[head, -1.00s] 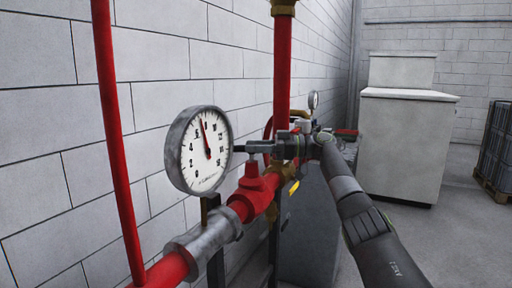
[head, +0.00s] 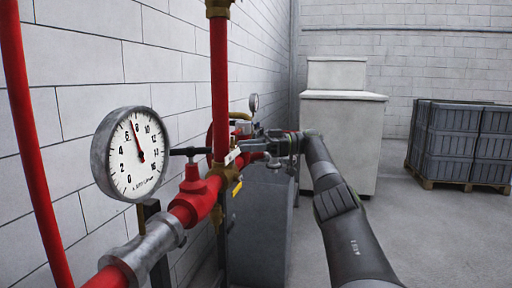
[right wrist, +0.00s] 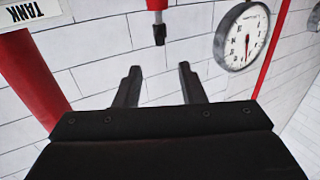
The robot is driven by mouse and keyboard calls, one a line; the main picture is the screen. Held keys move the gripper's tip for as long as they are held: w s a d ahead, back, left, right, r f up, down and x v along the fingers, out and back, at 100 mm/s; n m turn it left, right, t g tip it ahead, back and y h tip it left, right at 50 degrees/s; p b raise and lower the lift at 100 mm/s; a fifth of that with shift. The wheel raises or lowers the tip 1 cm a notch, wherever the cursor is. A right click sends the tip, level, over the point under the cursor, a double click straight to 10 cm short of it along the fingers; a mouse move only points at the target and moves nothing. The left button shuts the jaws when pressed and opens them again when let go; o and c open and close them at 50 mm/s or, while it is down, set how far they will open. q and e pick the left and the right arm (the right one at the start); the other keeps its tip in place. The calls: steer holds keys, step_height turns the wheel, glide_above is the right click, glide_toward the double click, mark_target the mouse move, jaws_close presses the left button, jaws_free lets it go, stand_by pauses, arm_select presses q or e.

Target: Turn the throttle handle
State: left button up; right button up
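The throttle handle (head: 186,151) is a dark bar on top of a red valve body (head: 194,187), right of the round gauge (head: 132,154) in the head view. My right gripper (head: 262,146) is right of the handle and apart from it, near the vertical red pipe. In the right wrist view the two fingers of my right gripper (right wrist: 158,68) are spread with nothing between them. Beyond them, the dark handle (right wrist: 159,35) appears nearly end-on below a red part. My left gripper is not in view.
A vertical red pipe (head: 219,85) stands between the handle and my right gripper in the head view. A second red pipe (head: 30,150) is at the left. A light cabinet (head: 340,140) and dark crates on a pallet (head: 462,145) stand behind. Floor at right is clear.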

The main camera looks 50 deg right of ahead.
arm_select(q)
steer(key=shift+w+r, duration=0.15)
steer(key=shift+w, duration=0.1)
arm_select(e)
steer(key=shift+v, duration=1.1)
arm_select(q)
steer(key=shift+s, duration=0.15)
